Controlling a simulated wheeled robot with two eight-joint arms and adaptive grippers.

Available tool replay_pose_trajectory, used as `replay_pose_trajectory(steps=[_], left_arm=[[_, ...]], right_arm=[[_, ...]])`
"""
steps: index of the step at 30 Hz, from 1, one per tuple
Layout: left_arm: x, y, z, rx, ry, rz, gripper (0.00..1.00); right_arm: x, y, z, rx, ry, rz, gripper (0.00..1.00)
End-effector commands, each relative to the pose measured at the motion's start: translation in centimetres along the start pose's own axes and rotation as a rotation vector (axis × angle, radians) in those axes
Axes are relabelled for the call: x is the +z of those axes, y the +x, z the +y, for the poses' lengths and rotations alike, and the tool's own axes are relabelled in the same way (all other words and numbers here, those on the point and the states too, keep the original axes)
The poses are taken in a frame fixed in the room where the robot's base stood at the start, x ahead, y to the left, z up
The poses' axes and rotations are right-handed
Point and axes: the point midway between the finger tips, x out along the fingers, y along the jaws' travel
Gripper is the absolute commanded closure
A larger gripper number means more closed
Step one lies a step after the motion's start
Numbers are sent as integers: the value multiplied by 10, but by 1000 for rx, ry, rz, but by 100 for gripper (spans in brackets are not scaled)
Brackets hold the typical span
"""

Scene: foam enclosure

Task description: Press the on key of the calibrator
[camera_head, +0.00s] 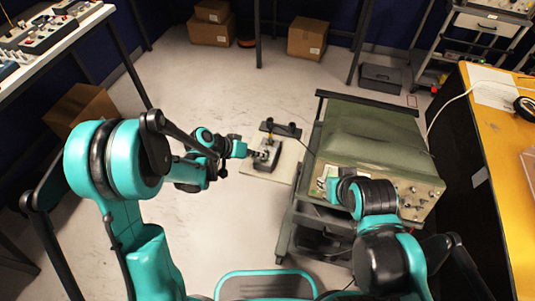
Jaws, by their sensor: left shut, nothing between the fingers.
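A small dark device (268,151) stands on a pale board on the floor, near the middle of the view. It seems to be the calibrator, but its keys are too small to make out, so I cannot pick out the on key. My left gripper (254,156) reaches in from the left and is shut and empty at the device's left side. I cannot tell whether it touches the device. My right arm is folded at the lower right, over the front of the cart, and its gripper fingers cannot be seen.
A dark cart (291,219) carries a green-topped instrument (372,133) with a panel of knobs, right of the board. A yellow-topped bench (503,165) stands at the right. Cardboard boxes (306,38) lie at the back.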

Motion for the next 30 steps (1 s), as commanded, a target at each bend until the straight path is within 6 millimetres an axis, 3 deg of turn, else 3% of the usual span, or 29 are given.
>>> replay_pose_trajectory(steps=[30], left_arm=[[-2, -4, 3, 0, 0, 0, 100]], right_arm=[[-3, -4, 0, 0, 0, 0, 68]])
